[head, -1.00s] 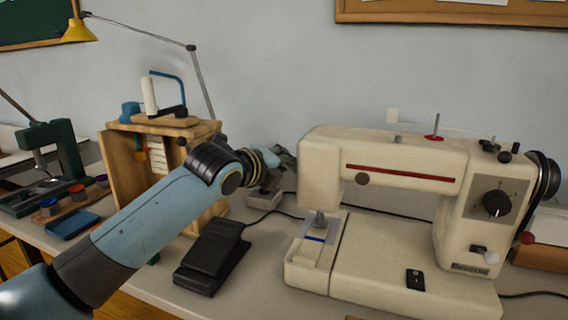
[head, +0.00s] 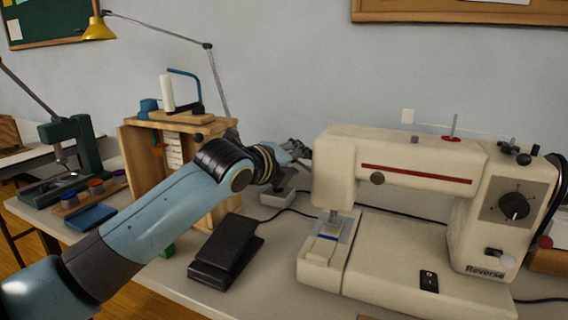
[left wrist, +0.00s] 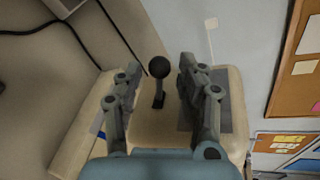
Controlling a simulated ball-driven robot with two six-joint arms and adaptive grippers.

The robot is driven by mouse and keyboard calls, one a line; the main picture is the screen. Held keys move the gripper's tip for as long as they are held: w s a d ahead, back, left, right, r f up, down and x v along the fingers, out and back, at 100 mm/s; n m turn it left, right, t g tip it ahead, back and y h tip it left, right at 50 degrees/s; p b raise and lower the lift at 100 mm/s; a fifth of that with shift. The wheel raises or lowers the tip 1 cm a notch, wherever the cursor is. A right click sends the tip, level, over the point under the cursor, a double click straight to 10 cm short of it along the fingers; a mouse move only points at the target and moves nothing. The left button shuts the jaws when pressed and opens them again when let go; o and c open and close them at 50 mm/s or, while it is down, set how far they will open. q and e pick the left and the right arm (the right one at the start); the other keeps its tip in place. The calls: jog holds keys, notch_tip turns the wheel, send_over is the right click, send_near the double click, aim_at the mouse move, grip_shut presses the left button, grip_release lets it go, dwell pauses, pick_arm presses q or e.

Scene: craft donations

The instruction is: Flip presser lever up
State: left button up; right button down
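The cream sewing machine (head: 405,160) stands on the table at the right. The presser lever (left wrist: 159,82), a short dark stem with a black ball knob, shows in the left wrist view on the machine's cream surface; it is hidden in the head view. My left gripper (head: 301,150) is at the machine's left end, towards the back. In the left wrist view my left gripper (left wrist: 158,70) is open, with one finger on each side of the lever and visible gaps to the knob. Whether the fingers touch the machine I cannot tell. My right gripper is out of view.
A black foot pedal (head: 226,250) lies in front of my left arm. A wooden box (head: 140,150) with a thread holder on top stands behind the arm. A small pale block (head: 277,198) and a black cable lie near the machine.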

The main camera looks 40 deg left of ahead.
pick_arm(q)
jog(key=a+v, duration=0.1)
jog(key=v, duration=1)
jog(key=shift+d, duration=0.45)
